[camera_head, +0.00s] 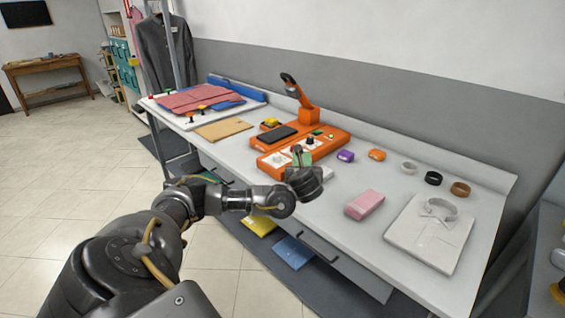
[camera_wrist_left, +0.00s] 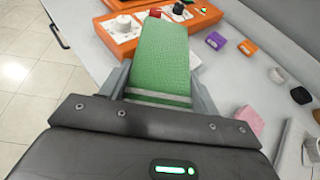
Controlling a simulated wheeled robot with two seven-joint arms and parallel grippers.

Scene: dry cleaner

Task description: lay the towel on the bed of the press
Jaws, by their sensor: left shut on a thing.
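My left gripper (camera_head: 302,162) is shut on a green folded towel (camera_wrist_left: 160,55) with pale stripes near its lower end. The wrist view shows the towel (camera_wrist_left: 165,75) between the two fingers (camera_wrist_left: 158,82). In the head view only a small green part of the towel (camera_head: 304,157) shows above the gripper. An orange machine (camera_head: 335,137), which looks like the press, stands on the counter just behind the gripper. It has a dark flat pad (camera_head: 278,133), an orange upright arm (camera_head: 308,113) and a panel with knobs. My right gripper is out of view.
The white counter (camera_head: 340,235) also holds a pink block (camera_head: 364,204), a folded white shirt (camera_head: 432,232), several rolled bands and small purple and orange items. A tan folder (camera_head: 223,129) and red cloth (camera_head: 200,98) lie to the left. Clear counter lies in front of the pink block.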

